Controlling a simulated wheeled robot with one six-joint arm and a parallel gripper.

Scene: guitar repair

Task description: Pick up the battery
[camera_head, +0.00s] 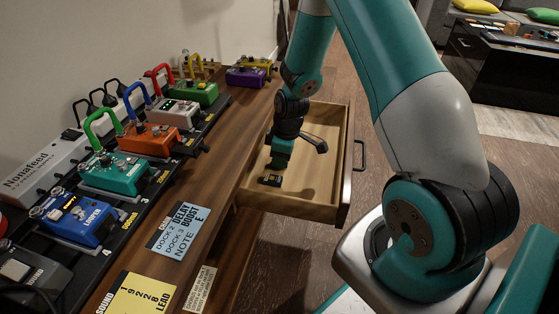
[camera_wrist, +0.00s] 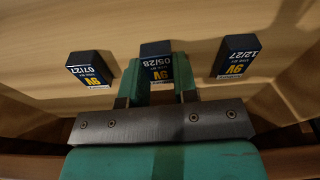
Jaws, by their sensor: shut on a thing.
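Three dark 9V batteries show in the wrist view in a row over pale wood: one marked 07/27 (camera_wrist: 92,69) at left, one marked 05/28 (camera_wrist: 156,62) in the middle, one marked 12/27 (camera_wrist: 236,57) at right. My gripper (camera_wrist: 158,80) has its two teal fingers on either side of the middle battery, shut on it. In the head view my gripper (camera_head: 279,164) reaches down into the open drawer (camera_head: 313,212). One battery (camera_head: 271,180) shows there beside the fingers; I cannot tell which it is.
The drawer's walls stand close around my gripper, under the wooden bench top (camera_head: 222,170). Several guitar pedals, such as a blue one (camera_head: 82,221), stand on a black board at left. A blue note (camera_head: 180,231) and a yellow note (camera_head: 141,297) lie on the bench.

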